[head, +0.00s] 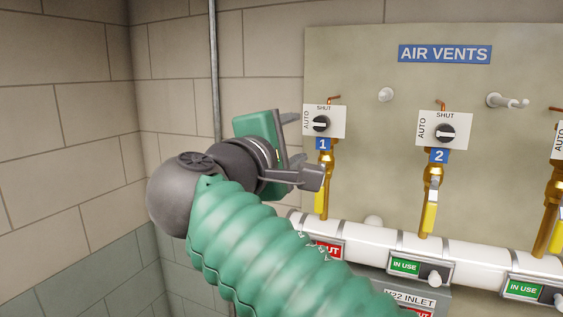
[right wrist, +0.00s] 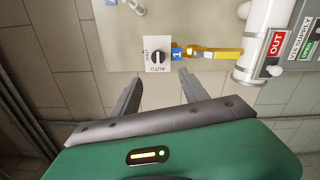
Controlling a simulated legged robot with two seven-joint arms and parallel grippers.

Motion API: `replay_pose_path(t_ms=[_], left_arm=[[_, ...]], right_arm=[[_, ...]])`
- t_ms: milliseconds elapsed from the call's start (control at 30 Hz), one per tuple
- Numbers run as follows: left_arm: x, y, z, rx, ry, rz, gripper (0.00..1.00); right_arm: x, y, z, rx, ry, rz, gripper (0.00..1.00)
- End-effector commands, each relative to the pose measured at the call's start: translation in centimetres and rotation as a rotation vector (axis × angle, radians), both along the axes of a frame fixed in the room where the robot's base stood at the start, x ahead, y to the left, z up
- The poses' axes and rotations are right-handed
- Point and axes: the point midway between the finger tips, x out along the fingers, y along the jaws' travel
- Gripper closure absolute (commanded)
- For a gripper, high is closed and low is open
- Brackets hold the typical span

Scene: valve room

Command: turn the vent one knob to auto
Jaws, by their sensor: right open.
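The vent one knob (head: 321,123) is a black rotary knob on a white plate marked SHUT at the top and AUTO at the left, above a blue "1" label (head: 322,144). The knob also shows in the right wrist view (right wrist: 158,58), straight beyond the fingers. My right gripper (head: 303,148) is open and empty, in front of and left of the plate. Its two fingers (right wrist: 161,78) point toward the knob, one to each side, apart from it. My left gripper is out of view.
A second knob (head: 445,133) sits to the right on the AIR VENTS panel. Yellow-handled valves (head: 429,207) hang below, above a white pipe (head: 372,241) with OUT and IN USE tags. A vertical conduit (head: 214,70) runs along the block wall behind my right arm.

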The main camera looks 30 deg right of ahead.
Motion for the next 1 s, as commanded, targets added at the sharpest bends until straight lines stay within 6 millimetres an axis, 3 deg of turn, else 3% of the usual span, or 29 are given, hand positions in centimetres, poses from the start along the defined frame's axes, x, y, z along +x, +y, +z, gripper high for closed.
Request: replay_pose_path(t_ms=[100,233,767,867,967,1000], left_arm=[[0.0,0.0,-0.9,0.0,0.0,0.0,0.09],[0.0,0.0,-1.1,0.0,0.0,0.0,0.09],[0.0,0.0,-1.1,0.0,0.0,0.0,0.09],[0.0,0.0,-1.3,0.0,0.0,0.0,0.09],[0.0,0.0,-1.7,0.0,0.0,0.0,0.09],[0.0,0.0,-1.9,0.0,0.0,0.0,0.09]], right_arm=[[-1.5,2.1,-0.3,0.0,0.003,0.004,0.48],[-2.5,3.3,-0.2,0.0,0.002,0.002,0.48],[-2.5,3.6,-0.4,0.001,0.009,0.004,0.48],[-1.0,3.9,-3.4,0.024,0.058,0.036,0.48],[1.7,4.3,-10.1,0.096,0.161,0.096,0.48],[2.6,4.4,-13.6,0.143,0.209,0.12,0.48]])
